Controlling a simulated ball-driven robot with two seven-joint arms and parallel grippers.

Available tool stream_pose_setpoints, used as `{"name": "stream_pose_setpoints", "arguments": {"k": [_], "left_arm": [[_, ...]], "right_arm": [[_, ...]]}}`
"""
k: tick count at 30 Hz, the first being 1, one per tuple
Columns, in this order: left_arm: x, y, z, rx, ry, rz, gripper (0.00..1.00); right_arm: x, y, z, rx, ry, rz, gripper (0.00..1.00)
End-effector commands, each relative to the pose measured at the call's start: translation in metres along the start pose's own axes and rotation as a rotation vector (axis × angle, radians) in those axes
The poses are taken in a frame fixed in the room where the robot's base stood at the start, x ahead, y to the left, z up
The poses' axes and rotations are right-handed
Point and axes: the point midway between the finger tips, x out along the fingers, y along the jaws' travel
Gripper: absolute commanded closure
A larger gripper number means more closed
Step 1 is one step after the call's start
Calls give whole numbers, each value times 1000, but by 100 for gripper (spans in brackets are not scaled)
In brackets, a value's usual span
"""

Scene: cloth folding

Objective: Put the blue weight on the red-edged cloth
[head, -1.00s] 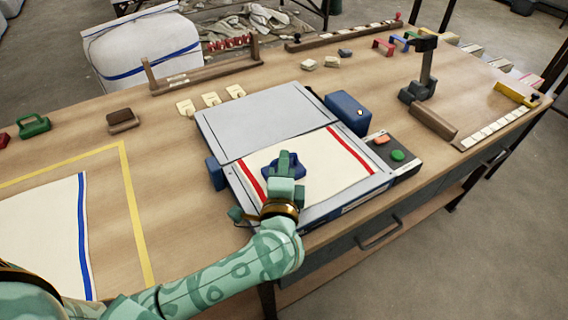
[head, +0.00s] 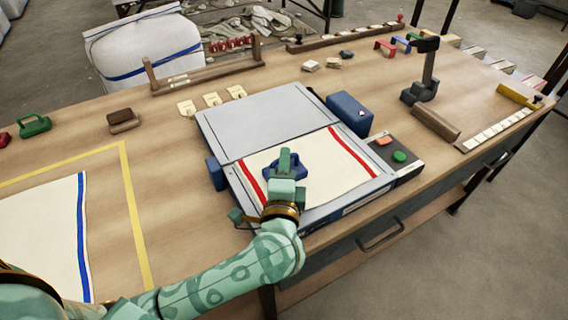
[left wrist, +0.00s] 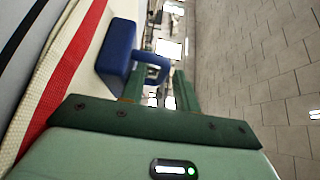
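The red-edged cloth (head: 335,175) lies flat on the lower plate of a grey press in the head view. Its red stripes run along its left and right sides. The blue weight (head: 301,168) with a loop handle stands on this cloth, left of its middle. My left gripper (head: 286,160) is over the weight and hides part of it. In the left wrist view the weight (left wrist: 115,52) stands against the cloth (left wrist: 62,85), its handle at the fingertips. The two fingers (left wrist: 160,82) are apart, with a gap between them. My right gripper is not in view.
The press's grey upper plate (head: 265,118) is open behind the cloth. A blue block (head: 348,112) and a control box with buttons (head: 410,158) stand at its right. A blue-striped cloth (head: 45,230) lies inside a yellow outline at the left. The table's front edge is close.

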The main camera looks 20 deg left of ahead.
Motion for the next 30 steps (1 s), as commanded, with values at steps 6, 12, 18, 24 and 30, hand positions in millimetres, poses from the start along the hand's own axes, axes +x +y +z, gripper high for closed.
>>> {"name": "stream_pose_setpoints", "arguments": {"k": [6,12,18,24,30], "left_arm": [[-34,2,0,7,4,29,69],[-84,-1,0,7,4,22,69],[-114,-3,0,7,2,15,69],[-122,-5,0,6,1,11,69],[-121,-5,0,6,1,10,69]], "right_arm": [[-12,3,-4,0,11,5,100],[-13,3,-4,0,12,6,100],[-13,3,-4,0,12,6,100],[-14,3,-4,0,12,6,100],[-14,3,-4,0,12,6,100]]}}
